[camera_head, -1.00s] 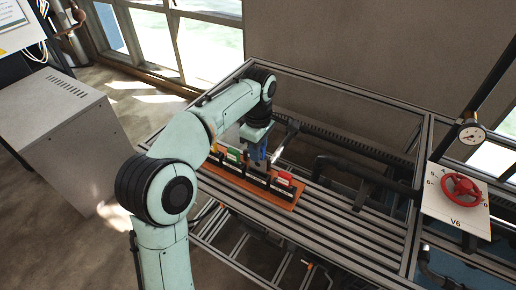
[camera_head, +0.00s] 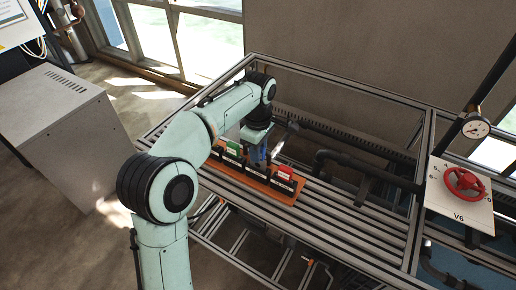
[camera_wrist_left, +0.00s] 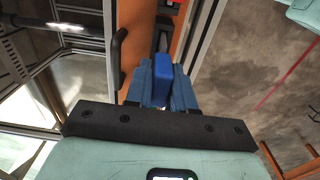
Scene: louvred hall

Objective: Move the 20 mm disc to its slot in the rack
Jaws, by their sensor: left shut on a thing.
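The rack is an orange base (camera_head: 288,200) with black holders, lying on the slatted metal frame. A green piece (camera_head: 233,146) and a red piece (camera_head: 285,172) stand in its holders. My left gripper (camera_head: 258,160) points down over the middle of the rack, between the green and red pieces. In the left wrist view its blue-grey fingers (camera_wrist_left: 164,88) are shut on a bright blue block (camera_wrist_left: 163,75), which seems to be the disc's handle. The disc below is hidden and no size mark is readable. Whether it touches the slot cannot be told. My right gripper is not in view.
Dark pipes (camera_head: 345,160) run behind. A panel with a red valve wheel (camera_head: 463,181) and a gauge (camera_head: 476,128) stand at the right. A grey cabinet (camera_head: 62,135) stands on the left.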

